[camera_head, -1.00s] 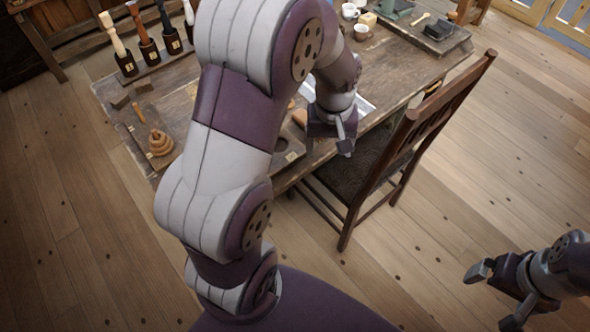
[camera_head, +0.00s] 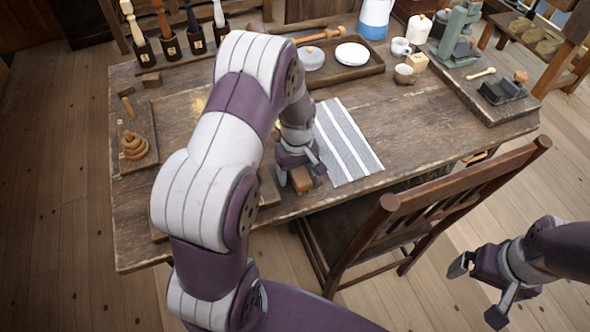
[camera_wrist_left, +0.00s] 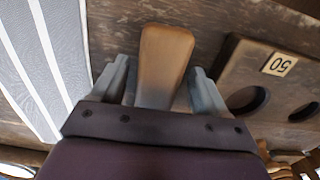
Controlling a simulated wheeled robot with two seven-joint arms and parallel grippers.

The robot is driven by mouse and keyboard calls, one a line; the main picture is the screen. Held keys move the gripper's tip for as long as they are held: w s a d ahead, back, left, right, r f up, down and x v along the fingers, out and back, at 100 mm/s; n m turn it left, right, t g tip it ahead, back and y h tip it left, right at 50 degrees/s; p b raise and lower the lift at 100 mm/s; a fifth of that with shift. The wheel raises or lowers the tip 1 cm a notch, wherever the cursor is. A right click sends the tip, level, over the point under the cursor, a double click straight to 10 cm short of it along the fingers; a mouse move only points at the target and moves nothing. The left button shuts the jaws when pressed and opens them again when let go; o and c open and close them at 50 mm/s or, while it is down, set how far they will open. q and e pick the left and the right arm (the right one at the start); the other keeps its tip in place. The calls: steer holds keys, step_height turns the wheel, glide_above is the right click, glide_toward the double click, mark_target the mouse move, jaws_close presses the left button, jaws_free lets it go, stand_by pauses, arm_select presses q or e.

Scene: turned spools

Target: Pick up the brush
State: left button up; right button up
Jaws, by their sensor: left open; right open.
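The brush, with a brown wooden body (camera_head: 300,181) and greyish bristles, is at the near edge of the table, left of the striped cloth. My left gripper (camera_head: 301,172) is open, with a fingertip on either side of it. In the left wrist view the brush (camera_wrist_left: 167,58) lies between the two open fingers of this gripper (camera_wrist_left: 160,88), with a visible gap on each side. My left arm covers part of the table behind. My right gripper (camera_head: 478,291) is open and empty, low at the right, away from the table.
A striped cloth (camera_head: 346,143) lies right of the brush. A chair (camera_head: 440,205) stands at the table's near edge. A tray with dishes (camera_head: 370,69) is farther back.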

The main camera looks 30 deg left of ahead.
mark_target(298, 169)
arm_select(q)
steer(key=shift+w+d, duration=0.1)
steer(key=shift+c, duration=0.9)
steer(key=c, duration=0.9)
steer(key=shift+r, duration=0.1)
step_height(298, 169, up, 4)
steer(key=s+r, duration=0.2)
steer(key=s, duration=0.2)
steer(key=s+r, duration=0.2)
steer(key=s, duration=0.2)
steer(key=s+r+p, duration=0.1)
steer(key=s+r, duration=0.2)
steer(key=shift+s+d, duration=0.25)
steer(key=shift+s, duration=0.15)
